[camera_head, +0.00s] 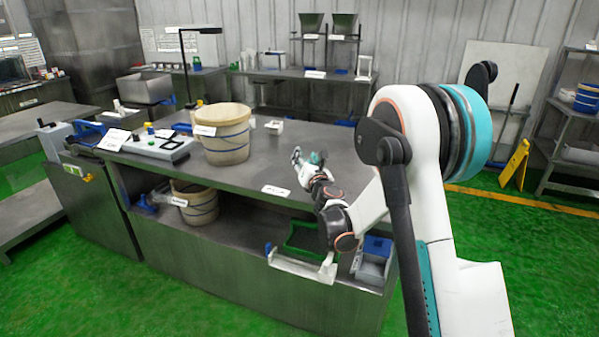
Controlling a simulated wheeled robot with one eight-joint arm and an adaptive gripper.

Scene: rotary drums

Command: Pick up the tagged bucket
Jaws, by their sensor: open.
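A second similar bucket (200,208), without a visible lid, stands on the shelf under the bench top. A white label (179,201) shows at its left side. The frame does not settle which is the tagged one. My gripper (307,156) is open and empty above the right part of the bench, right of the lidded bucket and apart from it.
A control panel (165,147) stands left of the lidded bucket. A small white holder (274,127) and a flat label (275,191) lie on the bench. A green tray (303,238) and a grey-blue bin (373,262) sit on the lower shelf. The bench between bucket and gripper is mostly clear.

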